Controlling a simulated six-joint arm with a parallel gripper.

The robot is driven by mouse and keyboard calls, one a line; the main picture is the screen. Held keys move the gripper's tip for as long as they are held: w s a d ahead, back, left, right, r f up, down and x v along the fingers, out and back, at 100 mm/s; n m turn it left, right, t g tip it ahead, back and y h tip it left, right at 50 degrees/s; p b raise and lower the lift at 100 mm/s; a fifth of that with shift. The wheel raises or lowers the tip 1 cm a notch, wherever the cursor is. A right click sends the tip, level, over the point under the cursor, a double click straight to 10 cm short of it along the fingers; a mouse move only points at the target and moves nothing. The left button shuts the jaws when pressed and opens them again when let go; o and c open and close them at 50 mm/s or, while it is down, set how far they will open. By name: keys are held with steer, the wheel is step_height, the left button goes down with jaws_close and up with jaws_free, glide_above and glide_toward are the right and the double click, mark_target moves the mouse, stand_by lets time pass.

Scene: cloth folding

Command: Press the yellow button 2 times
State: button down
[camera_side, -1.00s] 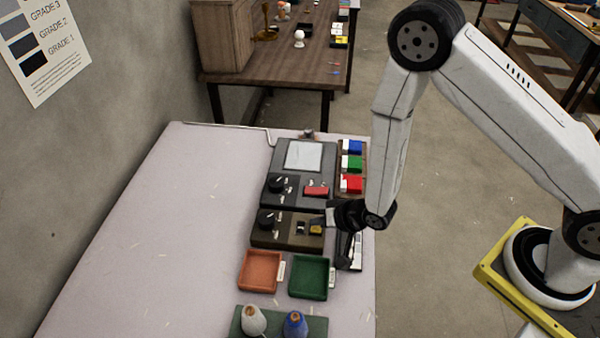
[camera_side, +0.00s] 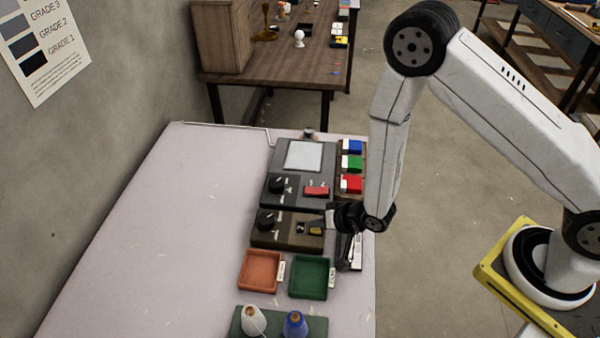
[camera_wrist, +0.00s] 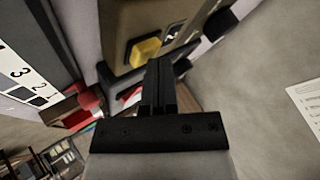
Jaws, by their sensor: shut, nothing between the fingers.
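The yellow button (camera_side: 316,231) sits on the right part of the brown control box (camera_side: 268,239), which also has a black knob (camera_side: 267,219). In the wrist view the yellow button (camera_wrist: 145,51) stands out from the box face (camera_wrist: 118,28), just above the fingertips. My gripper (camera_side: 330,221) is shut and empty, with its tip close beside the button at the box's right edge. In the wrist view the closed fingers (camera_wrist: 154,68) point toward the button's lower edge. I cannot tell whether they touch it.
A dark panel (camera_side: 290,198) with a red switch (camera_side: 316,191) and a screen stands behind the box. A rack of blue, green and red blocks (camera_side: 351,165) is at its right. An orange tray (camera_side: 261,270) and a green tray (camera_side: 309,277) lie in front. The table's left side is clear.

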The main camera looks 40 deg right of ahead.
steer(key=shift+r, duration=0.1)
stand_by(0.5)
steer(key=shift+r, duration=0.7)
steer(key=shift+r, duration=0.1)
steer(key=shift+r, duration=2.45)
steer(key=shift+r, duration=0.1)
steer(key=s+d+r+n+g+h, duration=0.3)
steer(key=s+d+r+g, duration=0.3)
steer(key=s+d+r, duration=0.4)
step_height(320, 180, up, 3)
steer(key=d+n, duration=0.1)
steer(key=d, duration=0.2)
steer(key=shift+s+r+n, duration=0.15)
steer(key=shift+s+n, duration=0.15)
steer(key=shift+n, duration=0.1)
